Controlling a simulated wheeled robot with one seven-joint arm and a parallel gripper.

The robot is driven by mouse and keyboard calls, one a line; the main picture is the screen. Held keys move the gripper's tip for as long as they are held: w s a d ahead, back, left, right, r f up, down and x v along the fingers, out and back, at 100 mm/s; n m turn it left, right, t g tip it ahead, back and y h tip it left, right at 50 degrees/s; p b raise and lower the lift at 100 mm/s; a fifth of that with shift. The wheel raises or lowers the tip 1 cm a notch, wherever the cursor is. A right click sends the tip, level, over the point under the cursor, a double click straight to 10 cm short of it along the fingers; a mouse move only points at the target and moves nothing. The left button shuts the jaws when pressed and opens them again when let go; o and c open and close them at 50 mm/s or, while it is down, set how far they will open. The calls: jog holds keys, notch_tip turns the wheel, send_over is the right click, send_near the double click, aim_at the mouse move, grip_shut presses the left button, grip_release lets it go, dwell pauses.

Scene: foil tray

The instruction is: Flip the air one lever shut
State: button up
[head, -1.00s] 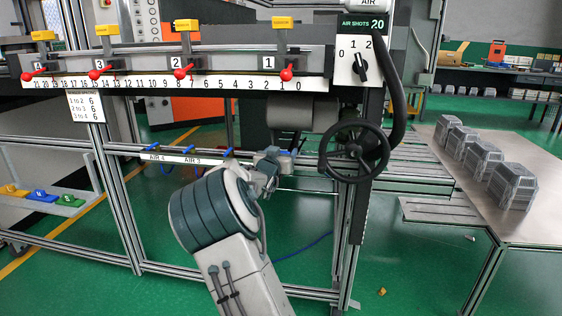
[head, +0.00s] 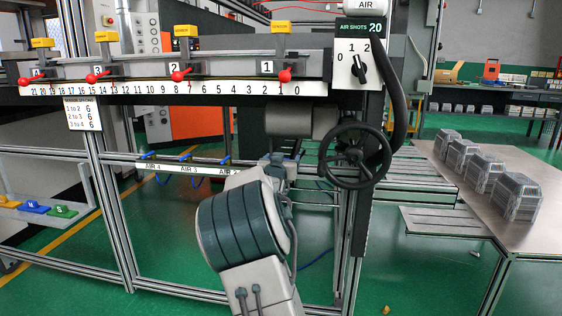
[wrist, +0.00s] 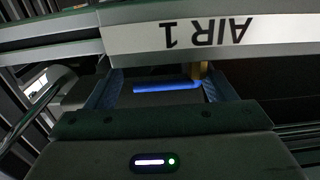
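The air one lever (wrist: 165,87) is a blue bar on a brass-coloured stem, under the upside-down AIR 1 label (wrist: 205,33) in the wrist view. My gripper (wrist: 160,90) is open, with one dark finger on each side of the lever. The lever lies crosswise in the gap, its right end close to the right finger; I cannot tell whether they touch. In the head view my gripper (head: 284,161) is at the rail, small and partly hidden by my wrist, which also hides the AIR 1 label there.
Other blue levers (head: 185,157) sit along the rail to the left, above AIR labels. A black handwheel (head: 355,155) stands close to the right of my gripper. A numbered scale (head: 170,89) with red-knobbed stops runs above. A table (head: 470,205) with grey blocks stands at right.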

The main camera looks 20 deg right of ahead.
jog(key=shift+a, duration=0.2)
jog(key=shift+s+a+r, duration=0.1)
jog(key=shift+s+a, duration=0.1)
jog(key=p+v, duration=0.3)
jog(key=v, duration=1)
jog(key=shift+s+d, duration=0.1)
